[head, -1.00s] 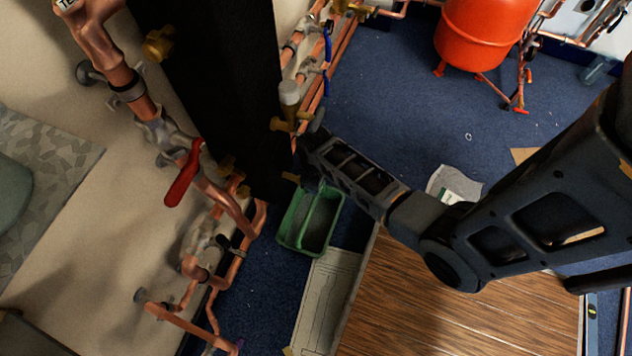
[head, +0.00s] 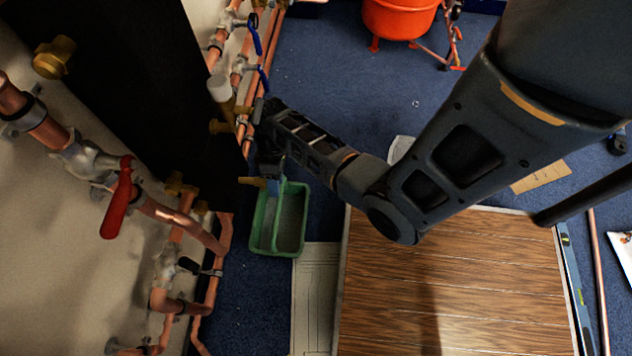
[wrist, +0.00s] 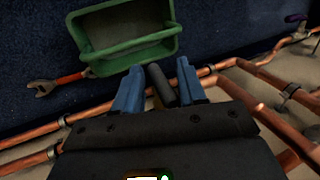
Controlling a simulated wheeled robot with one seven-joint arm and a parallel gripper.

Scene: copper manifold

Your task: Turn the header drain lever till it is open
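My gripper (wrist: 157,82) is open in the wrist view, with its two blue fingers apart. A dark bar-shaped lever (wrist: 160,84) stands between the fingers, with a visible gap on each side. A small brass part shows at its base, partly hidden by the gripper body. It looks like the drain lever, but no label is readable. In the head view my gripper (head: 274,178) points down beside the pipes, above the green tray, next to a brass fitting (head: 252,182). The lever itself is hidden there by my gripper.
A green tray (head: 254,230) lies on the blue floor; a wrench (wrist: 55,84) lies beside it. Copper pipes (wrist: 30,133) run close to my gripper. A red lever (head: 118,200) and blue levers (head: 264,80) sit on other pipes. A black panel (head: 120,90) stands left of my arm.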

